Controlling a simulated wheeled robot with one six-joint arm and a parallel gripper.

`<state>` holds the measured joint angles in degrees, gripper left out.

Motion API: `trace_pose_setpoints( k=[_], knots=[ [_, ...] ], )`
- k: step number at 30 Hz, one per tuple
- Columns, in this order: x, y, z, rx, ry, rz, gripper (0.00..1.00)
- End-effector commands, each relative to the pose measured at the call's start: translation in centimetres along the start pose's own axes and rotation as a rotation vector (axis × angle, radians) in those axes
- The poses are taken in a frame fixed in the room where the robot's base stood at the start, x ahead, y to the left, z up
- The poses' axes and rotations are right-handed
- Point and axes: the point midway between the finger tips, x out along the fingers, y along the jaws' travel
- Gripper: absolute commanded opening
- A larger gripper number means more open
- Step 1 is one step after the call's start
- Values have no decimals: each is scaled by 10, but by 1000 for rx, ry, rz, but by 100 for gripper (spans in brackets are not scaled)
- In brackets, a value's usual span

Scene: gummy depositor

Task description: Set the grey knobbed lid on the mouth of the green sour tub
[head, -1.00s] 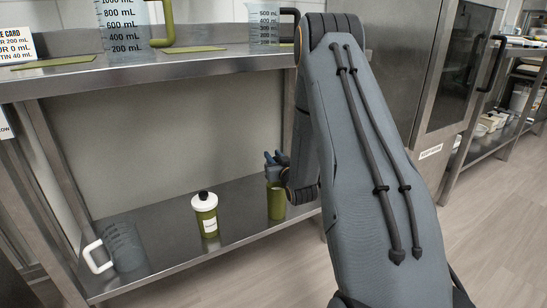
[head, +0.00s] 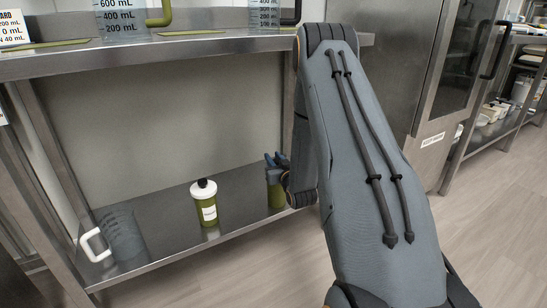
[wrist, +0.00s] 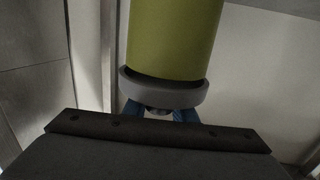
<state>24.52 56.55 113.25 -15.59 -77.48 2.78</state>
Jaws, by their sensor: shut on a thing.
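My gripper (wrist: 160,110) is shut on the lid's knob, mostly hidden between the fingers. The lid is not clear in the head view.
A clear jug with a white handle (head: 93,245) is at the shelf's left end. The upper counter (head: 180,55) overhangs the lower shelf and holds measuring jugs. A steel post is hidden partly behind my arm.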

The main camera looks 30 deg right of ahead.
Motion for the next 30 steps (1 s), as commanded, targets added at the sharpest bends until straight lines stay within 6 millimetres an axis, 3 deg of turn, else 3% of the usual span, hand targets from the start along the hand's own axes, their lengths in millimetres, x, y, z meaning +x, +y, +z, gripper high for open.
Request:
trace_pose_setpoints(
  k=[30],
  knots=[
    [0, 0, 9, 0, -1, 0, 0]
  ],
)
